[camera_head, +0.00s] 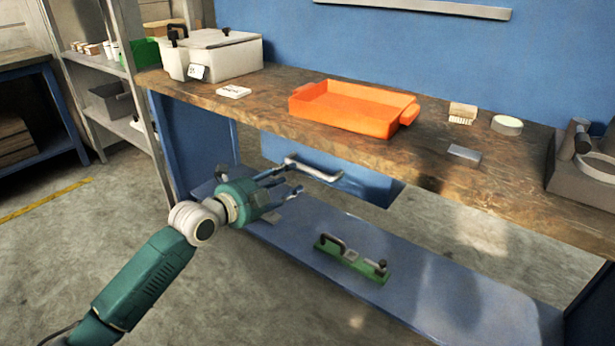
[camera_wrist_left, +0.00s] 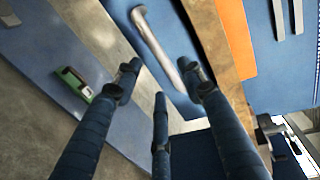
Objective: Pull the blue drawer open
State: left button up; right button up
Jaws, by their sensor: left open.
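The blue drawer (camera_head: 358,187) hangs under the wooden workbench top, with a silver bar handle (camera_head: 314,169) on its front. In the left wrist view the handle (camera_wrist_left: 158,45) runs slantwise across the blue drawer front (camera_wrist_left: 183,97). My left gripper (camera_head: 295,180) is open and empty, its fingers pointing at the handle from its left end. In the left wrist view the fingers of my left gripper (camera_wrist_left: 165,85) are spread, with the handle's lower end lying between the fingertips. I cannot tell whether any finger touches it. My right gripper is not in view.
An orange tray (camera_head: 350,108) sits on the workbench (camera_head: 265,108) above the drawer. A white lidded box (camera_head: 225,55) stands at the back left. A green piece with black handles (camera_head: 350,260) lies on the blue lower shelf (camera_head: 420,285). The floor in front is clear.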

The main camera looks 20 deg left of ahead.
aim_at(307, 171)
pick_arm(q)
jog(key=b+x, duration=0.1)
jog(key=x, duration=0.8)
jog(key=shift+w, duration=0.1)
jog(key=shift+f, duration=0.1)
grip_shut()
